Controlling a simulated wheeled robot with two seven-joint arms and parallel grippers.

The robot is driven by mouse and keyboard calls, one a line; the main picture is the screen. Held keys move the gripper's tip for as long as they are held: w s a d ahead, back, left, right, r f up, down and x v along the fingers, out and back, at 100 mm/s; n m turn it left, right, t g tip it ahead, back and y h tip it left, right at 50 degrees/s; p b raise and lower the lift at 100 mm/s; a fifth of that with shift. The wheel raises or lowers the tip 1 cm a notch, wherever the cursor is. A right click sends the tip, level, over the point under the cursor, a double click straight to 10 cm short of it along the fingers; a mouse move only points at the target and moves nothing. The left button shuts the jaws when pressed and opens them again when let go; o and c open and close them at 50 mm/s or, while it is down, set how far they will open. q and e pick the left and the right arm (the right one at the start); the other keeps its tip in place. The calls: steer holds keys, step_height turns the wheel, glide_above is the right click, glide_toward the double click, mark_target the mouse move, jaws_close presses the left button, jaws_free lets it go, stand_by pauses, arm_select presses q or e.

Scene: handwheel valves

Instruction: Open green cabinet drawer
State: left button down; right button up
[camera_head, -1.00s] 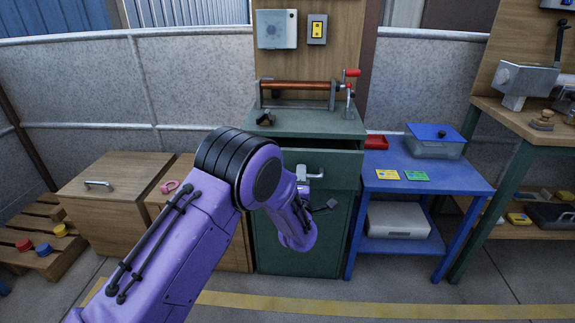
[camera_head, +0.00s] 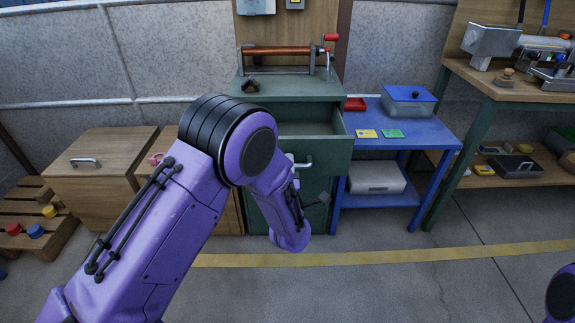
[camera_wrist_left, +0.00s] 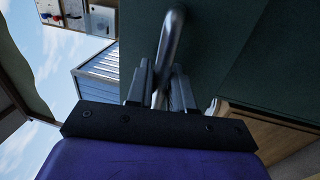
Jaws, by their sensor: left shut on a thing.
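The green cabinet (camera_head: 262,208) stands in the middle of the head view. Its top drawer (camera_head: 330,160) is pulled out, and its pale inside (camera_head: 305,129) shows from above. The drawer has a metal bar handle (camera_head: 303,164), partly behind my left arm. In the left wrist view my left gripper (camera_wrist_left: 160,88) is shut on the handle (camera_wrist_left: 171,40), with a finger on each side of the bar. The head view hides the fingers behind my arm. My right gripper is not in view; only a bit of my right arm shows at the lower right edge.
A blue table (camera_head: 410,134) with a lidded box (camera_head: 408,104) stands close on the right of the cabinet. Wooden cabinets (camera_head: 95,178) stand on the left. A roller device (camera_head: 280,51) sits on the green top. The floor in front is clear.

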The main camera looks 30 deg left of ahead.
arm_select(q)
steer(key=c, duration=1.2)
jaws_free()
steer(key=shift+o, duration=0.2)
steer(key=v, duration=1)
steer(key=shift+s, duration=0.3)
